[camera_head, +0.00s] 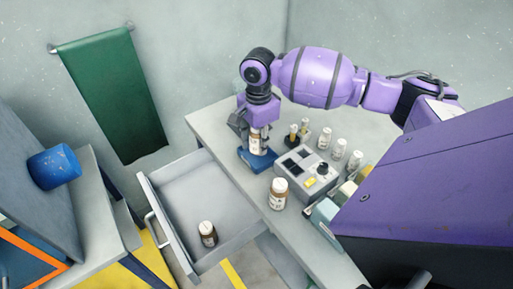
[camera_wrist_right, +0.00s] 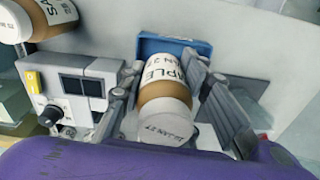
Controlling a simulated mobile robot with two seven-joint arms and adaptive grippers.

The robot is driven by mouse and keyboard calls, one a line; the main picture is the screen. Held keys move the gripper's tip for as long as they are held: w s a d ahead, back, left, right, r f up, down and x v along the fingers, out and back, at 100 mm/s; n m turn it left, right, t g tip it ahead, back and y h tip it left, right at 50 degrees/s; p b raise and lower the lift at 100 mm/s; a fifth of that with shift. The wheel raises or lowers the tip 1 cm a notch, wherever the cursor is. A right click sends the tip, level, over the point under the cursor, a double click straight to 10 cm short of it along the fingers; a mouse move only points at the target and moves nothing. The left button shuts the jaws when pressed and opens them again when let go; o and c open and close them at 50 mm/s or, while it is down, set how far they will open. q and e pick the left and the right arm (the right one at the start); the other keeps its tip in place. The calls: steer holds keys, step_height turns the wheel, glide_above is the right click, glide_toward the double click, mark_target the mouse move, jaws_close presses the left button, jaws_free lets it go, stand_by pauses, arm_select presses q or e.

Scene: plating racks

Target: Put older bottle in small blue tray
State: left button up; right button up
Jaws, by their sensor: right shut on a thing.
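My right gripper (camera_head: 256,130) is shut on a brown sample bottle (camera_head: 257,142) with a white label and white cap. In the right wrist view the held bottle (camera_wrist_right: 166,105) sits between the fingers, its cap text partly readable. The small blue tray (camera_head: 257,160) is on the table directly below the held bottle; its edge also shows in the right wrist view (camera_wrist_right: 176,44). I cannot tell whether the bottle touches the tray floor. Another brown bottle (camera_head: 279,193) stands on the table, and one (camera_head: 208,233) is in the open drawer. My left gripper is not in view.
A grey control box (camera_head: 306,173) with a knob stands right of the tray. Several small white-capped bottles (camera_head: 339,149) stand behind it. The open drawer (camera_head: 185,195) juts out left of the table. A blue cylinder (camera_head: 54,167) is at far left.

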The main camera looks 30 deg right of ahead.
mark_target(258, 157)
steer(key=shift+w+d+f, duration=0.35)
steer(key=shift+w+f, duration=0.2)
steer(key=shift+f, duration=0.2)
steer(key=shift+w+d+f, duration=0.1)
steer(key=shift+w+f, duration=0.05)
steer(key=shift+f, duration=0.7)
steer(key=shift+w+d+f, duration=0.1)
steer(key=shift+f, duration=0.75)
steer(key=shift+a+f, duration=0.1)
steer(key=shift+f, duration=0.05)
steer(key=o, duration=1.2)
steer(key=shift+c, duration=0.2)
step_height(258, 157, up, 12)
steer(key=shift+r, duration=0.15)
